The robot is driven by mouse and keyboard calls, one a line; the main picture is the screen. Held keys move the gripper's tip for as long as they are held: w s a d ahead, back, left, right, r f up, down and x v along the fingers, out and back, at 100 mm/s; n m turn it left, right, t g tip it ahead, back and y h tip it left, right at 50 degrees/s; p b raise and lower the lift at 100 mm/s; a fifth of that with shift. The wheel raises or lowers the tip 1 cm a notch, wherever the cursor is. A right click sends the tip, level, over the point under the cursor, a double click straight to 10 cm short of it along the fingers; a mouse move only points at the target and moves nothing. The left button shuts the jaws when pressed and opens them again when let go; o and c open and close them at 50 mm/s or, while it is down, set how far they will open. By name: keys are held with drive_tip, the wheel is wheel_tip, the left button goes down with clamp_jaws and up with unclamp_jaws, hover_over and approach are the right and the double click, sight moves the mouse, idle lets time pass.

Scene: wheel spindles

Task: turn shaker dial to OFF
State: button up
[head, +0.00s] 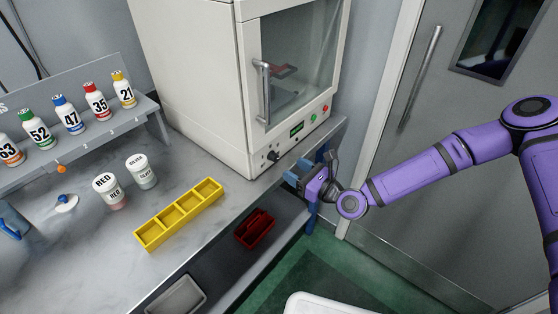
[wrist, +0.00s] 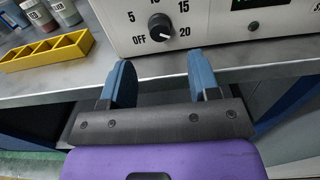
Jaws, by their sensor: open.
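The shaker (head: 190,85) is a large off-white cabinet with a glass door, standing on the grey bench. Its black dial (head: 273,156) sits low on the front panel. In the wrist view the dial (wrist: 160,27) is ringed by the marks OFF, 5, 15 and 20; a light pointer mark shows on it, but I cannot tell surely which mark it faces. My gripper (head: 299,172) is in front of the panel, to the right of the dial in the head view. In the wrist view my gripper (wrist: 160,70) has its blue fingers apart and empty, below the dial and not touching it.
A green display (head: 297,129) and green and red buttons (head: 325,108) are on the same panel. A yellow divided tray (head: 180,214) and two labelled jars (head: 110,192) stand on the bench (head: 85,255). A red bin (head: 255,228) is below the bench edge. A door (head: 425,140) is at right.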

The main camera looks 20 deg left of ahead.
sight(276, 159)
drive_tip(key=x, duration=0.6)
drive_tip(key=shift+w+a, duration=0.15)
drive_tip(key=shift+a, duration=0.15)
drive_tip(key=shift+c, duration=0.5)
drive_tip(key=c, duration=0.8)
